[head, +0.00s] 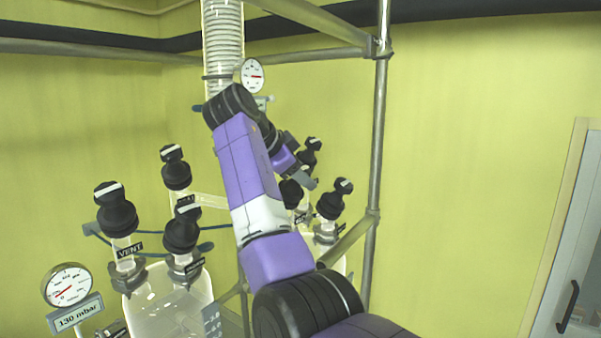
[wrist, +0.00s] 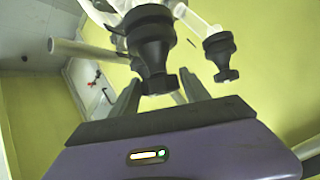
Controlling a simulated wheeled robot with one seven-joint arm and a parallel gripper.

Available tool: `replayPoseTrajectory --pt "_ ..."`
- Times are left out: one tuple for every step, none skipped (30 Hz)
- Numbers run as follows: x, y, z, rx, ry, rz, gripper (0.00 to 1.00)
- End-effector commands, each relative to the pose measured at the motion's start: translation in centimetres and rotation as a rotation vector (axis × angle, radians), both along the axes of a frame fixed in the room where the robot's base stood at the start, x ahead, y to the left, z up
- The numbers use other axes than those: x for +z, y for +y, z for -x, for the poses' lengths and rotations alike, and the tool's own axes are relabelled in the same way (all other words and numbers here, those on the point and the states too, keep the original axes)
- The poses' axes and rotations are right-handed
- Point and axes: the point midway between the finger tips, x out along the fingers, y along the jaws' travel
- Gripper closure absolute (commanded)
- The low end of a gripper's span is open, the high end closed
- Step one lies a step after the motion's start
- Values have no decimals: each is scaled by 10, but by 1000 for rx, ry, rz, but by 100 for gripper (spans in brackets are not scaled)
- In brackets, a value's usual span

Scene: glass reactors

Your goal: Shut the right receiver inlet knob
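Three black knobs stand on the right receiver, partly behind my arm in the head view: an upper one (head: 309,152), a lower left one (head: 290,194) and a right one (head: 335,200). I cannot read which is the inlet. My gripper (head: 303,178) is among them, close to the upper and lower left knobs. In the wrist view, my gripper (wrist: 160,80) is open, its two fingers apart with a black knob (wrist: 152,48) between or just beyond them. I cannot tell whether they touch it. A second black knob (wrist: 222,56) is to the right.
The left vessel (head: 170,300) carries several black knobs, one labelled VENT (head: 130,250). A gauge (head: 67,286) reads 130 mbar. A metal frame post (head: 378,150) stands right of the right receiver. A coiled glass column (head: 223,40) rises behind my arm.

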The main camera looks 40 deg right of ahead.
Motion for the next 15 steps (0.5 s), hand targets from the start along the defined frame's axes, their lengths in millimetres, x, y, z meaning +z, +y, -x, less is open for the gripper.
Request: replayPoseTrajectory --pt "0 0 0 0 0 0 34" --pt "0 0 0 1 -1 0 33" --pt "0 0 0 0 0 1 33" --pt "1 0 0 0 0 1 33" --pt "1 0 0 1 -1 2 33" --pt "1 0 0 1 -1 2 33" --pt "1 0 0 1 -1 2 33" --pt "1 0 0 1 -1 2 33" --pt "1 0 0 1 -2 2 33" --pt "1 1 0 1 -2 2 33" --pt "2 1 0 1 -2 2 33" --pt "3 3 0 2 -2 3 33" --pt "4 5 0 2 -2 3 33" --pt "5 7 1 3 -3 3 33" --pt "8 11 1 3 -4 4 33"
